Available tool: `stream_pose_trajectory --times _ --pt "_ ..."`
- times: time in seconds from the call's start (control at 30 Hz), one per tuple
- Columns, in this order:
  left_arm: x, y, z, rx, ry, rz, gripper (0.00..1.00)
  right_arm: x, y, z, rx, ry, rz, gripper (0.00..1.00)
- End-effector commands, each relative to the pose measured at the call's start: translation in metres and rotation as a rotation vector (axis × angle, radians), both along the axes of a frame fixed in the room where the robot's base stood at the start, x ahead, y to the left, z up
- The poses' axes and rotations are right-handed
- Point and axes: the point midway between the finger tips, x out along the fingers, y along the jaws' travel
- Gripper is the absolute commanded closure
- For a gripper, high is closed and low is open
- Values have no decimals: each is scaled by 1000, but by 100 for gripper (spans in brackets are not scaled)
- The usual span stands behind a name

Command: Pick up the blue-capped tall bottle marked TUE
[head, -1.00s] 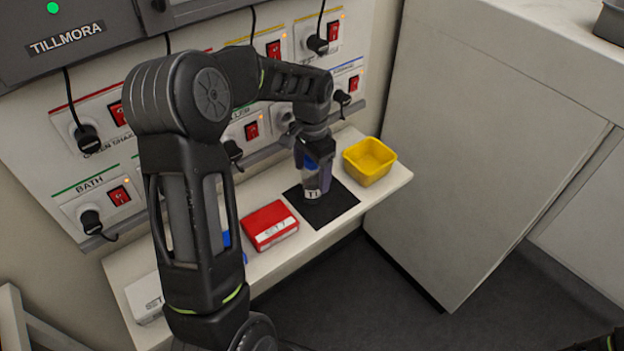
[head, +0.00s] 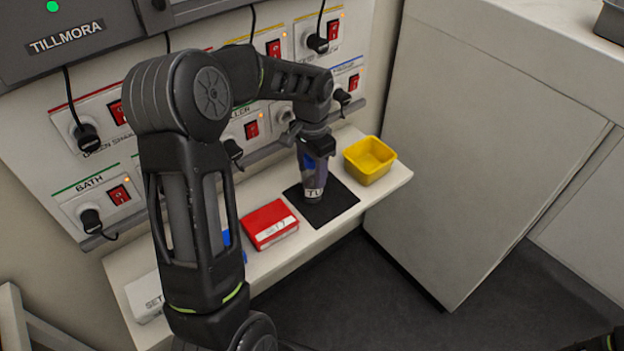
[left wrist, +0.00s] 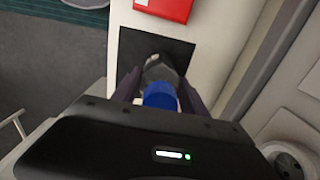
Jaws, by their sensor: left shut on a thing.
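The blue-capped bottle (head: 313,184) stands over the black mat (head: 336,205) on the narrow shelf. Its label shows only in part, starting with "T". My left gripper (head: 316,160) comes down from above and is shut on the bottle, with a finger on each side near the cap. In the left wrist view the blue cap (left wrist: 160,96) sits between the two fingers, with the clear bottle body beyond it over the mat. I cannot tell whether the bottle's base touches the mat.
A yellow bin (head: 369,160) stands right of the mat. A red box (head: 270,224) lies left of it, and a white box (head: 147,297) is at the shelf's near left end. The wall panel (head: 40,165) with switches and plugs rises close behind.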

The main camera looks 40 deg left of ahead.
Motion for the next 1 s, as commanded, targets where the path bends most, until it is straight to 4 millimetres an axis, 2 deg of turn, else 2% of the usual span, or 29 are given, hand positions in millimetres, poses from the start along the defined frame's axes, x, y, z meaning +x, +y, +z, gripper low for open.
stream_pose_trajectory --times 0.03,0.4,0.73,0.87,1.0 --pt "0 0 0 0 0 0 72 0 0 0 0 0 0 29" --pt "0 0 0 0 -1 0 100 0 0 0 0 0 0 29" --pt "1 0 7 1 -3 0 100 0 0 -1 0 0 0 29" --pt "1 0 22 0 -5 -1 100 0 0 -4 1 -1 1 29" --pt "1 0 49 1 -6 0 100 1 0 -7 2 -3 0 29"
